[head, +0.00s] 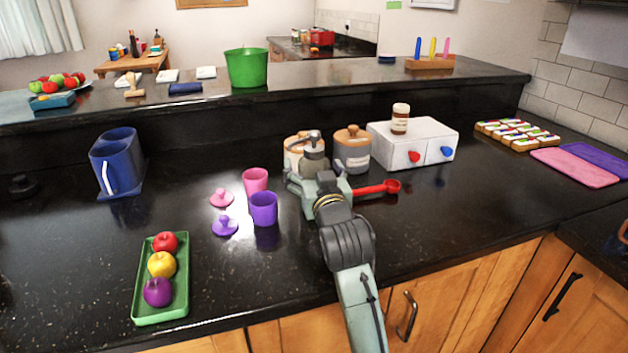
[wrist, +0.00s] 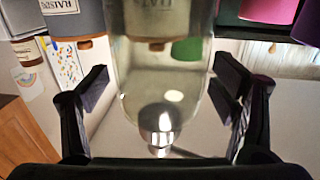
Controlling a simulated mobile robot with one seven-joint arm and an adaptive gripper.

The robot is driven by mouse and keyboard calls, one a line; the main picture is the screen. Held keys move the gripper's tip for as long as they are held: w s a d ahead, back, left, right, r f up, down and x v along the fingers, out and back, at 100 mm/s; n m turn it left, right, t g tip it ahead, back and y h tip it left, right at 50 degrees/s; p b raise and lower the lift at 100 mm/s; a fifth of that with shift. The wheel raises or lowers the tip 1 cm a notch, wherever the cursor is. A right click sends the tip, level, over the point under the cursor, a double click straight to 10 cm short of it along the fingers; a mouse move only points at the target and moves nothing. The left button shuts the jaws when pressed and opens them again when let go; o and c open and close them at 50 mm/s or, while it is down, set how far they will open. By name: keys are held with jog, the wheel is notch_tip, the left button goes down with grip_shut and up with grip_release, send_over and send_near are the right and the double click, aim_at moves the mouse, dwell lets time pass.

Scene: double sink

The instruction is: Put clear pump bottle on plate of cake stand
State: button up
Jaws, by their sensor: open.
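The clear pump bottle (head: 312,156) stands on the black counter, its grey pump head up, in front of the canisters. In the wrist view the see-through bottle (wrist: 165,85) fills the middle, upside down in the picture, with the metallic pump toward the bottom. My gripper (head: 318,182) is at the bottle, with its lower part hidden behind the gripper. In the wrist view my gripper (wrist: 163,82) is open, one finger on each side of the bottle, with gaps visible. I cannot make out a cake stand in either view.
Two canisters (head: 353,150) and a white drawer box (head: 430,133) stand behind the bottle. A red spoon (head: 375,189) lies to the right. Purple (head: 263,208) and pink (head: 255,180) cups stand left. A green tray (head: 149,303) is at front left. The right front counter is clear.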

jog(key=shift+c, duration=0.6)
jog(key=c, duration=1.3)
jog(key=shift+c, duration=1.4)
jog(key=shift+r, duration=0.1)
jog(key=shift+r, duration=0.1)
